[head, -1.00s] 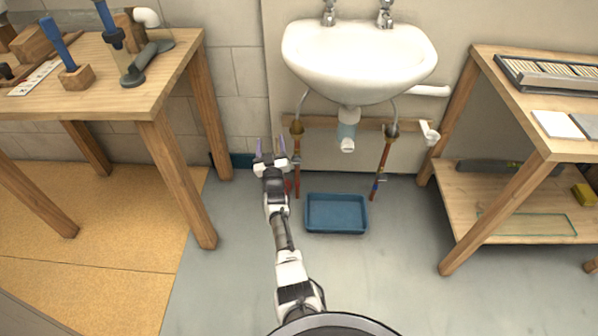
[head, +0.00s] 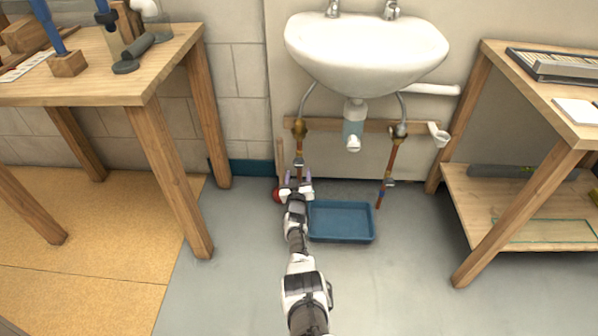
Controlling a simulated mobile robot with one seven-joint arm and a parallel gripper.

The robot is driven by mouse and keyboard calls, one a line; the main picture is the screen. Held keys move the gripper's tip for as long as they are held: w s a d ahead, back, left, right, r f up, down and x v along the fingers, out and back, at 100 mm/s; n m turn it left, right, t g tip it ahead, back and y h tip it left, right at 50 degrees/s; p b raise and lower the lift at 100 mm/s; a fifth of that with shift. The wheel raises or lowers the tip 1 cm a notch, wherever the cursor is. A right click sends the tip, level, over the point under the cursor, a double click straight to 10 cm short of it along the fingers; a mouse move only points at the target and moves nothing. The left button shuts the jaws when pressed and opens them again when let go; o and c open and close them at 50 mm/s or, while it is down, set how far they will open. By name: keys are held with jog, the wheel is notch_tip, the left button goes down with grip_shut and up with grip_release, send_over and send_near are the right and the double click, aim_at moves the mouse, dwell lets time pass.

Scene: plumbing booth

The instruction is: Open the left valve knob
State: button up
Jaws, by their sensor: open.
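The left copper pipe (head: 299,153) comes down under the sink on the left side. A red round shape (head: 277,195), which looks like the left valve knob, shows just left of my gripper, low beside that pipe; part of it is hidden by the gripper. My gripper (head: 298,179) is open, its fingers pointing towards the wall in front of the lower left pipe. I cannot tell whether it touches the knob or the pipe. The right pipe (head: 392,160) stands apart, to the right.
A white sink (head: 365,55) hangs above, with a drain trap (head: 353,130) below it. A blue tray (head: 341,222) lies on the floor just right of my arm. A wooden workbench (head: 150,85) stands left, a shelved table (head: 500,195) right. The grey floor between is otherwise clear.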

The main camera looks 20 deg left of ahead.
aim_at(299, 166)
jog(key=b+x, duration=0.2)
jog(key=b, duration=0.1)
jog(key=b+x, duration=0.3)
jog(key=shift+w+f, duration=0.1)
jog(key=shift+f, duration=0.1)
jog(key=shift+w+a+r+b, duration=0.15)
jog(key=shift+w+r+b, duration=0.05)
jog(key=shift+w+b, duration=0.25)
jog(key=shift+c, duration=0.5)
jog(key=c, duration=0.9)
jog(key=shift+n, duration=2.4)
jog(key=o, duration=1)
jog(key=shift+r, duration=0.1)
